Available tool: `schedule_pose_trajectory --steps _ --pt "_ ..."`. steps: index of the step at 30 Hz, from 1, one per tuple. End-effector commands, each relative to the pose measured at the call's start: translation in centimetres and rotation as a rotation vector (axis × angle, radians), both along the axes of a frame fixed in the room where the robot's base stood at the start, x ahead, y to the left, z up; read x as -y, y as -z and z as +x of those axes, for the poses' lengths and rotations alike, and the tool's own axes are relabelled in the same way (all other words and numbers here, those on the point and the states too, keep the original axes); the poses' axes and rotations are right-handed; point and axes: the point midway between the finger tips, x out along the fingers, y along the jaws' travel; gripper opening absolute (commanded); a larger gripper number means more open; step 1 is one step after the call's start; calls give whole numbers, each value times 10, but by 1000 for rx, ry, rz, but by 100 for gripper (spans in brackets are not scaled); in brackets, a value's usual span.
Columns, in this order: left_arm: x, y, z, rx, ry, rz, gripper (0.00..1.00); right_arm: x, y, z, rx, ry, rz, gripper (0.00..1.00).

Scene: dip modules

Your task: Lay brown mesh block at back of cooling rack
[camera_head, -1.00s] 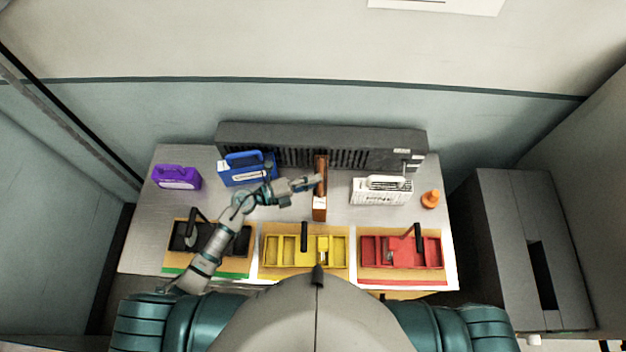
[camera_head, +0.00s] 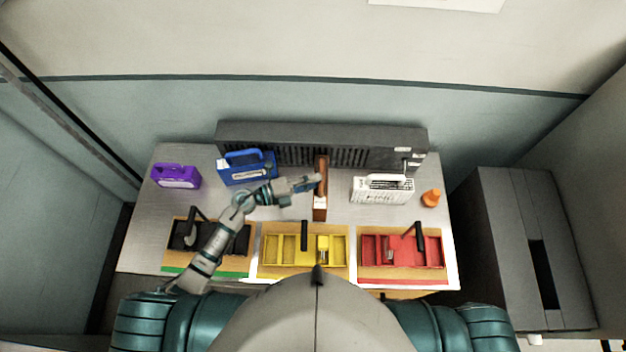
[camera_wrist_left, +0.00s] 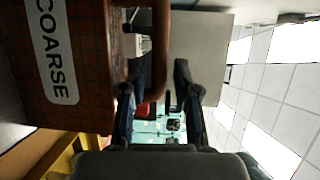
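The brown mesh block (camera_head: 320,205) stands as a narrow upright slab near the middle of the table, its far end at the front of the rack. In the left wrist view the brown block (camera_wrist_left: 85,65) fills the left side, with a "COARSE" label and a brown handle. My left gripper (camera_head: 318,182) is at the block. In the left wrist view my left gripper (camera_wrist_left: 162,70) has its fingers apart on either side of the handle bar, with gaps visible. The dark grey slotted rack (camera_head: 300,135), apparently the cooling rack, runs along the back. My right gripper is out of view.
A blue block (camera_head: 247,168) and a purple block (camera_head: 176,177) stand left, a white block (camera_head: 383,190) right, near an orange object (camera_head: 431,198). Black (camera_head: 183,240), yellow (camera_head: 270,250) and red (camera_head: 425,250) trays line the front. A grey cabinet (camera_head: 500,220) stands right.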

Motion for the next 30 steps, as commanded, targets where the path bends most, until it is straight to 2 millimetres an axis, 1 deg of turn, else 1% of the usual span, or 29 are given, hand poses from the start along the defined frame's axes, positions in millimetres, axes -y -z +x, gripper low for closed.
schedule_pose_trajectory --steps 11,14,24,27,30 --pt "-2 1 -1 -2 0 2 47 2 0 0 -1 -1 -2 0" --pt "-11 1 -4 -1 -1 4 47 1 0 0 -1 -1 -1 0" --pt "-60 -1 -24 -3 0 3 47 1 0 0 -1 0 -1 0" --pt "-69 -2 -27 -1 -1 3 47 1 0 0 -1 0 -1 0" --pt "-73 -3 -29 -1 0 1 47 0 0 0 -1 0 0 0"
